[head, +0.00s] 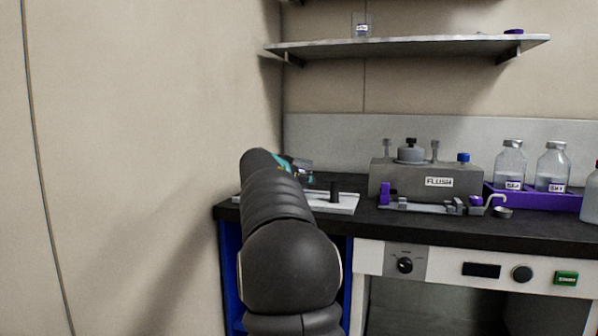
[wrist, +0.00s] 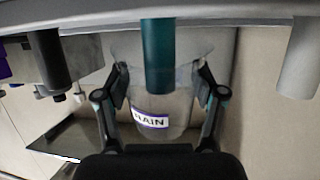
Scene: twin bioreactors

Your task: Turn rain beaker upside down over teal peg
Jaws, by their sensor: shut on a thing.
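The wrist view is upside down, with the white peg tray (wrist: 210,22) along its top. My gripper (wrist: 162,82) is shut on the clear rain beaker (wrist: 178,108), one finger on each side. The RAIN label reads upright in this inverted view and the wide mouth faces the tray, so the beaker is upside down. The teal peg (wrist: 157,60) lines up with the beaker's middle; I cannot tell whether it is inside or in front of it. In the head view my arm hides most of the gripper and beaker above the tray (head: 345,203).
A dark peg (wrist: 52,65) and a grey peg (wrist: 300,60) flank the teal one. Right of the tray stand the FLUSH device (head: 400,182) and a purple rack (head: 570,200) with bottles. A shelf (head: 410,43) hangs above; a wall is close on the left.

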